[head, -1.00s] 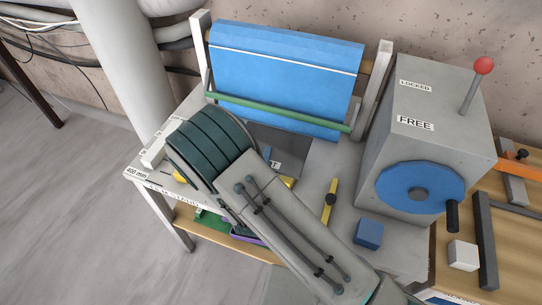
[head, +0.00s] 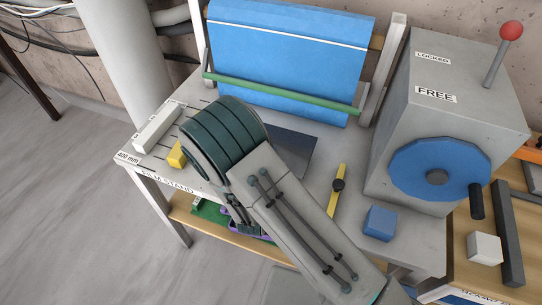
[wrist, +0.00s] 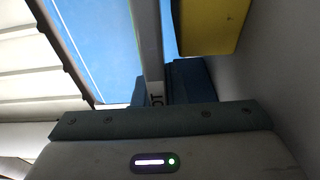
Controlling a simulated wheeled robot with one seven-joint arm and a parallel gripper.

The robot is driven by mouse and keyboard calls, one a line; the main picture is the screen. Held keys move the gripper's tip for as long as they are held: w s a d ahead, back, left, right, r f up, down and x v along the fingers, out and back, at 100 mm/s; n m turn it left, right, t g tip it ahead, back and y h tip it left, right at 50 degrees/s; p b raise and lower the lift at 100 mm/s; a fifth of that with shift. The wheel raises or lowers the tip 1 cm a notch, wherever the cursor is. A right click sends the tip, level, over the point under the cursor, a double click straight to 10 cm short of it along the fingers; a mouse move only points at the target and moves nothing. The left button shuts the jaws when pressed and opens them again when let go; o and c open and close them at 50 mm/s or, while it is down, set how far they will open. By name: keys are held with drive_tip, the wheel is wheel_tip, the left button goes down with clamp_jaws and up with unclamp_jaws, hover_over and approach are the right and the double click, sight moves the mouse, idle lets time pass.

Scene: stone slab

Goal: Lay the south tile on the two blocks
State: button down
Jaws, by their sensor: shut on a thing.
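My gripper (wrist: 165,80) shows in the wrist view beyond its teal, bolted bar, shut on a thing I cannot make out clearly. A narrow grey bar (wrist: 148,40) runs up from the palm, with part of a label at its foot. A yellow block-like piece (wrist: 208,25) and a dark blue one (wrist: 190,80) are beside it. In the head view my arm hides the jaws. A yellow block (head: 176,154) stands on the grey stand at left, a blue block (head: 380,222) at right. A dark flat plate (head: 293,150) lies between. I cannot tell which thing is the south tile.
A blue sheet (head: 285,60) hangs behind a green rod (head: 280,94). A grey housing (head: 430,130) with a blue crank wheel (head: 437,170) rises at right.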

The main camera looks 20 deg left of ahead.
drive_tip(key=shift+f, duration=0.1)
drive_tip(key=c, duration=1.4)
unclamp_jaws()
drive_tip(key=shift+f, duration=0.1)
drive_tip(key=shift+s, duration=0.1)
